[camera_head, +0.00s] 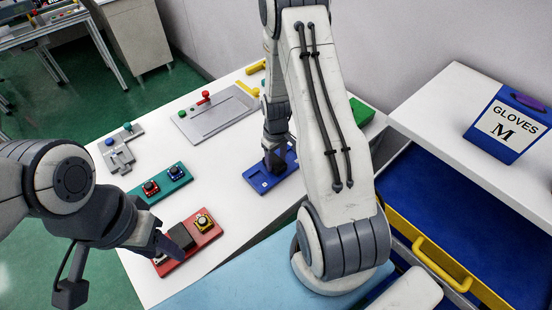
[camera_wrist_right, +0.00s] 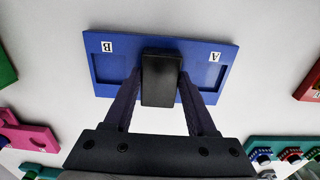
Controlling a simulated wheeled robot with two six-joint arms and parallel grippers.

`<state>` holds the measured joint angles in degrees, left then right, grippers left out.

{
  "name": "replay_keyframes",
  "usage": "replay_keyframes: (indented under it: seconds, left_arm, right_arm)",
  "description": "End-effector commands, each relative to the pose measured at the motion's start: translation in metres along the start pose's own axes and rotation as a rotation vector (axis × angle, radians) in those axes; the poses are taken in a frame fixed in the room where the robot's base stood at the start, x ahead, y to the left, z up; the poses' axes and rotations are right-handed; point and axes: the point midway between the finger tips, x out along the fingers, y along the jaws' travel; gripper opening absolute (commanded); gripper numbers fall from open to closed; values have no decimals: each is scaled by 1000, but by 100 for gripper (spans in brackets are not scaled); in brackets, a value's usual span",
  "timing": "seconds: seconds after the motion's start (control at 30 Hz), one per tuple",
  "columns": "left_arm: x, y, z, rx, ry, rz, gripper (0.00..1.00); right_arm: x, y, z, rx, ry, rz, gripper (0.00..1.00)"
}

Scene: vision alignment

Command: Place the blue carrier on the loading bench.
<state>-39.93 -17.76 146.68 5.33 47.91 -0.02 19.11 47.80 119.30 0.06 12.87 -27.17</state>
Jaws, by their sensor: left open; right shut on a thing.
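The blue carrier (camera_head: 259,179) is at the right side of the white bench (camera_head: 225,135) in the head view. In the right wrist view the carrier (camera_wrist_right: 213,50) has two recesses marked B and A, both without parts, and a black handle (camera_wrist_right: 161,75) in its middle. My right gripper (camera_head: 275,158) is shut on this handle from above; its fingers (camera_wrist_right: 162,88) flank it. I cannot tell whether the carrier touches the bench. My left gripper (camera_head: 178,244) is open, over or beside the red carrier (camera_head: 205,238), hiding part of it.
A teal carrier (camera_head: 160,184), grey fixtures (camera_head: 118,155) and a grey plate with a red knob (camera_head: 213,115) are on the bench. A green block (camera_head: 361,112) lies behind my right arm. At right are an open yellow-fronted drawer (camera_head: 435,262) and a glove box (camera_head: 508,125).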

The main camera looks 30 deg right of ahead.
Motion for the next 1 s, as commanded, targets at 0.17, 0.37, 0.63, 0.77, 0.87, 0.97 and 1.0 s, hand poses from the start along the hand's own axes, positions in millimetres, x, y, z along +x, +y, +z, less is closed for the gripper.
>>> replay_keyframes:
  seconds: [0.17, 0.37, 0.63, 0.77, 0.87, 0.97, 1.0]
  left_arm:
    - [0, 0, 0, 0, 0, 0, 50]
    - [3, 0, 0, 0, 0, 0, 50]
    - [2, 0, 0, 0, 0, 0, 50]
    - [-1, 0, 0, 0, 0, 0, 50]
    - [2, 0, 0, 0, 0, 0, 50]
    - [6, 0, 0, 0, 0, 0, 50]
    - [7, 0, 0, 0, 0, 0, 50]
  right_arm:
    - [0, 0, -1, 0, 1, 1, 0]
    - [3, 0, 0, 0, 0, 0, 76]
    - [3, 0, 0, 0, 0, 0, 87]
    - [-1, 0, 0, 0, 0, 0, 87]
    - [-9, 0, -1, 0, 3, 1, 87]
    - [-25, 0, -1, 0, 6, 3, 87]
    - [-33, 1, -2, 0, 6, 3, 87]
